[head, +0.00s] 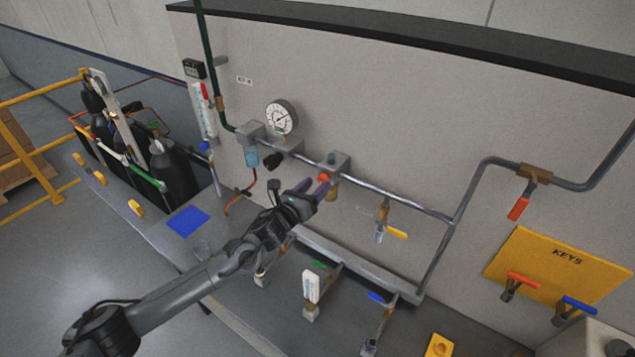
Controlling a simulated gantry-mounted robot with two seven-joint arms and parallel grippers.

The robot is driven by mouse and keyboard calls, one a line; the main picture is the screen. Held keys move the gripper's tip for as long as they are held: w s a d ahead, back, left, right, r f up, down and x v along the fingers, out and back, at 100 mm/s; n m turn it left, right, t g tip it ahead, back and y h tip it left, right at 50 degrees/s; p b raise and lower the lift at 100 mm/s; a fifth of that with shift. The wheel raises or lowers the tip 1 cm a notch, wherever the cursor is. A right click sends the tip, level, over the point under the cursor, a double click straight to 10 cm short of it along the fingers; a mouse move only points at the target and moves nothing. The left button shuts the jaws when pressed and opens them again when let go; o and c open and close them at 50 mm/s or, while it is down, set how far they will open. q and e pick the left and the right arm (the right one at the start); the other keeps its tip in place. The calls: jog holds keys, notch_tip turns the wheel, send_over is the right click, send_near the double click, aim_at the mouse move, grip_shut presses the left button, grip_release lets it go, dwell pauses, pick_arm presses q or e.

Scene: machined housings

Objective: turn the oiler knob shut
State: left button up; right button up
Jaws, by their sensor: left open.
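The oiler (338,159) is a grey block on the wall pipe with a brass-coloured bowl below. A small red-orange knob (323,178) shows at its front. My left gripper (312,187) reaches up from the lower left, with its purple-tipped fingers at the knob. The gripper is open. The fingers partly cover the area around the knob, and I cannot tell whether they touch it. My right gripper is not in view.
A filter with a blue bowl (252,157), a black knob (272,160) and a round gauge (282,116) sit left of the oiler. A yellow-handled valve (396,233) hangs to the right. Valve stands (311,287) rise from the bench below. A yellow KEYS board (556,262) is at right.

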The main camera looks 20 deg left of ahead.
pick_arm(q)
jog(key=shift+x, duration=0.85)
grip_shut()
